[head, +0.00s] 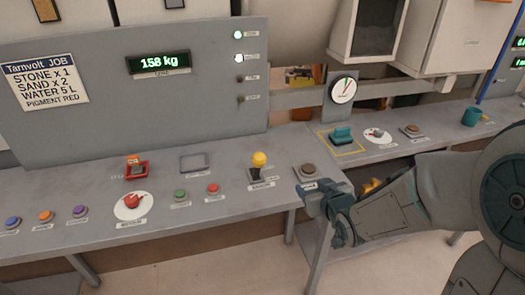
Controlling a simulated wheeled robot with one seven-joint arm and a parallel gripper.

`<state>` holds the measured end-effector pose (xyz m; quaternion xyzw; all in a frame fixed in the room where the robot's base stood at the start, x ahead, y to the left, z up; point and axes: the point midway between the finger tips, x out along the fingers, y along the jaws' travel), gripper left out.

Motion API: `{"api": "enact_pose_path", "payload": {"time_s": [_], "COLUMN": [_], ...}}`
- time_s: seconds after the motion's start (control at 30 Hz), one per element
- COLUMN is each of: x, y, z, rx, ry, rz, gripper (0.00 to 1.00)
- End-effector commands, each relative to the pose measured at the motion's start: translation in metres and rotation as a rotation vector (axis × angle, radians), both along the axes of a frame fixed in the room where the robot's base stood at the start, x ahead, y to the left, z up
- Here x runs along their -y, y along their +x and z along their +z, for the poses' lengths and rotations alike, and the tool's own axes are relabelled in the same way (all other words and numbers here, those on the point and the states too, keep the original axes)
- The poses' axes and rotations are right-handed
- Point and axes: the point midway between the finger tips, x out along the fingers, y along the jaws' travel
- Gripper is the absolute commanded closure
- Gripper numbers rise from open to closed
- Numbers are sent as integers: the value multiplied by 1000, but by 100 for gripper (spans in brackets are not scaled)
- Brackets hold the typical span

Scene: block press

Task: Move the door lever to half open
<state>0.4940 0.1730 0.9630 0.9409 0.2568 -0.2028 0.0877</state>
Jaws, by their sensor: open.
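A lever with a yellow ball knob (259,160) stands nearly upright from a dark base on the grey bench (225,225); the label in front of it is too small to read, so I cannot confirm that it is the door lever. My gripper (308,192) is to the right of this lever and nearer to me, over the bench's front edge. It is open, and nothing shows between its fingers. It is apart from the lever. My forearm hides part of the bench's front on the right.
A brown round button (308,169) sits just behind my gripper. A red rotary knob (132,201), green button (180,195) and red button (212,188) lie left of the lever. A round gauge (343,90) and teal block (341,135) are at the back right.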

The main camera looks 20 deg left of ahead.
Motion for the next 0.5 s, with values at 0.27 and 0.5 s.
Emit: {"api": "enact_pose_path", "payload": {"time_s": [0.27,0.5], "x": [-67,-85], "y": [-9,-17], "z": [-3,6], "rx": [176,237], "ry": [282,401], "rz": [189,241], "gripper": [42,42]}}
